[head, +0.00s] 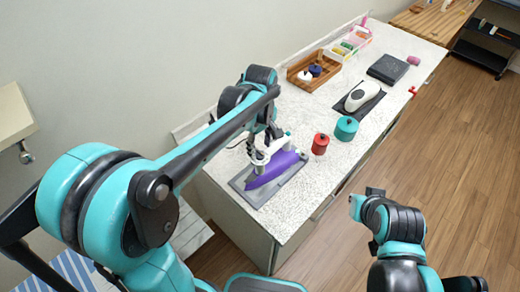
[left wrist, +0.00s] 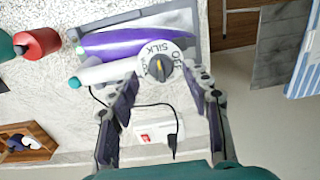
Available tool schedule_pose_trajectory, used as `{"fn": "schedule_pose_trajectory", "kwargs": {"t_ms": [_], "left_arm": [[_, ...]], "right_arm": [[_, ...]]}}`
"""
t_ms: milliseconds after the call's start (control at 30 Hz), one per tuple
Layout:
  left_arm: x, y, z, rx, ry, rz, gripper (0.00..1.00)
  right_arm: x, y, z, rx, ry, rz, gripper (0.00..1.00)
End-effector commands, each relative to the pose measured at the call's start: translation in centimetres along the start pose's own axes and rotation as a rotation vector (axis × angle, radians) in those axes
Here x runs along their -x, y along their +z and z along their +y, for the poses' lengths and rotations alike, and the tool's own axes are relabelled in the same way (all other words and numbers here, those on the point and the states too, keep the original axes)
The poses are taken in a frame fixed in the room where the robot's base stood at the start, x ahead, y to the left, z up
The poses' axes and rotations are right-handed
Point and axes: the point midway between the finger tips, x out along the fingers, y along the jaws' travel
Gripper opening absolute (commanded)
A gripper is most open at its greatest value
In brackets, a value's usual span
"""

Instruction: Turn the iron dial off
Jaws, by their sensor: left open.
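The purple and white iron (head: 278,170) lies on a grey rest at the near end of the counter. It also shows in the left wrist view (left wrist: 120,46). Its round white dial (left wrist: 172,68) carries a yellow pointer and lettering that includes SILK and OFF. The pointer lies nearly upright in the picture, towards SILK rather than OFF. My left gripper (left wrist: 162,80) is open, with its fingertips on either side of the dial; I cannot tell whether they touch it. In the head view my left gripper (head: 262,145) partly hides the iron. My right gripper (head: 364,200) is beside the counter, away from the iron.
A red spool (head: 320,144) and a teal spool (head: 346,128) stand right of the iron. A white device (head: 361,96) on a dark mat and a wooden tray (head: 300,80) are farther along. A cord and a white wall socket (left wrist: 160,132) lie below the dial in the wrist view.

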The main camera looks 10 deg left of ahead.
Motion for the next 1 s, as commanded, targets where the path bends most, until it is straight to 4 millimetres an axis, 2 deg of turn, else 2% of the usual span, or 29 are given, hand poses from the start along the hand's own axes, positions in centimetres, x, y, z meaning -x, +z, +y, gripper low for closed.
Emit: {"fn": "schedule_pose_trajectory", "kwargs": {"t_ms": [133,433,467,633,1000], "left_arm": [[-1.5,0.0,0.0,0.0,0.0,0.0,0.48],[-1.8,0.0,0.0,-0.001,0.001,0.0,0.48],[-1.8,0.0,0.0,-0.001,0.001,0.0,0.46],[-1.8,0.0,0.0,-0.001,0.001,0.0,0.01],[-1.8,0.0,0.0,-0.033,0.001,0.0,0.0]], "right_arm": [[-0.3,0.2,0.0,0.0,0.0,0.0,0.0],[-0.3,0.2,0.0,0.0,0.0,0.0,0.0],[-0.3,0.2,0.0,0.0,0.0,0.0,0.0],[-0.3,0.2,0.0,0.0,0.0,0.0,0.0],[-0.2,0.2,0.0,0.0,0.0,0.0,0.0]]}}
